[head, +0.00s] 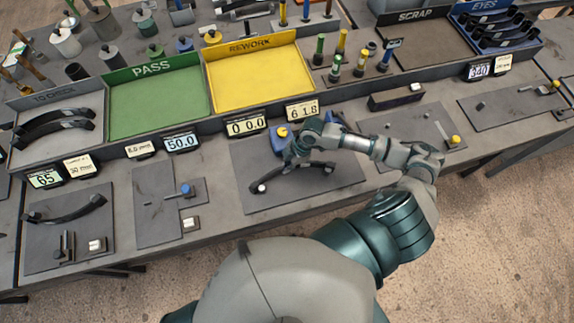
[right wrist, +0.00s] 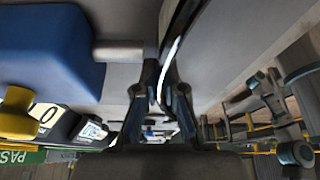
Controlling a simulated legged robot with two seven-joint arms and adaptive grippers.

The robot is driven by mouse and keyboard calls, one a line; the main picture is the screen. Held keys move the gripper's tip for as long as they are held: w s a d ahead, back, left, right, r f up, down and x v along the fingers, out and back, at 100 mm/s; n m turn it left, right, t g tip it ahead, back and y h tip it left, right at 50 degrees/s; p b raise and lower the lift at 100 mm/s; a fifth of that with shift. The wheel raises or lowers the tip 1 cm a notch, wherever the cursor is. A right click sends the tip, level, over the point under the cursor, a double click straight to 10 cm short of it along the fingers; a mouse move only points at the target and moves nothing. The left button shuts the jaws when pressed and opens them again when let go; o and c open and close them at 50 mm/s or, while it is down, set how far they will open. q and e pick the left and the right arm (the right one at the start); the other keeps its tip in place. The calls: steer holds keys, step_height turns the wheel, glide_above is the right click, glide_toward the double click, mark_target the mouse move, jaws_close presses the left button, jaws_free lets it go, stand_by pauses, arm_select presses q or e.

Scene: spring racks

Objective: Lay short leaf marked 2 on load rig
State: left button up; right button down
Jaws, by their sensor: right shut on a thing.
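My right gripper (head: 291,160) is over the middle of a dark, curved short leaf (head: 312,171) at the load rig plate (head: 340,183). It is shut on the leaf. The leaf lies low over the plate, one end to the left, the other to the right; I cannot tell whether its ends touch the rig. No mark 2 can be read. In the right wrist view, the fingers (right wrist: 157,95) close at the leaf's bright edge (right wrist: 172,50). The rig's blue block (right wrist: 50,50) with a yellow knob (right wrist: 18,112) is beside them. My left gripper is not in view.
Behind the rig are displays reading 0 0.0 (head: 247,123) and 6 1.8 (head: 303,110). Further back are the green PASS tray (head: 157,103) and yellow REWORK tray (head: 258,76), both empty. Dark leaves (head: 52,128) lie in the left tray. Another leaf (head: 68,211) lies on the left plate.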

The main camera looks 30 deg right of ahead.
steer(key=shift+a, duration=0.1)
stand_by(0.4)
steer(key=shift+f, duration=0.15)
steer(key=c, duration=0.7)
jaws_free()
steer(key=shift+s+f, duration=0.1)
step_height(320, 180, up, 6)
steer(key=p, duration=0.6)
steer(key=shift+f, duration=0.15)
steer(key=shift+r+p, duration=0.9)
steer(key=shift+r, duration=0.35)
steer(key=shift+f, duration=0.1)
